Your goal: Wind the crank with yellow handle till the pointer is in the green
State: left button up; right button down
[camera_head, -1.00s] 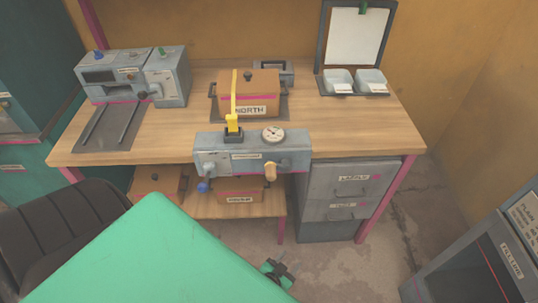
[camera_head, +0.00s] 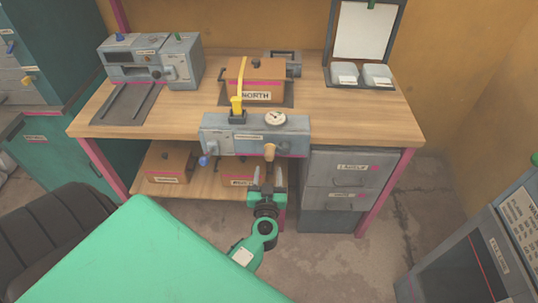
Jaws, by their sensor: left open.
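A grey press unit (camera_head: 222,140) sits at the front edge of the wooden bench. Its crank with a yellowish handle (camera_head: 270,152) is on the right part of the front face, the handle hanging low. A round white dial (camera_head: 275,118) stands on top of the unit; its pointer and any green zone are too small to read. My left gripper (camera_head: 267,172) is open and empty just below the handle, fingers pointing up toward it. I cannot tell whether it touches the handle. My right gripper is not clearly in view.
A blue-knobbed crank (camera_head: 203,161) is at the unit's left. A yellow lever (camera_head: 237,105) rises from its top. A NORTH box (camera_head: 255,82) stands behind. Grey drawers (camera_head: 346,180) are right below the bench. Boxes (camera_head: 165,161) fill the lower shelf.

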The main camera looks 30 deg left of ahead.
aim_at(269, 159)
pick_arm(q)
jog(key=x, duration=0.8)
jog(key=shift+d, duration=0.1)
grip_shut()
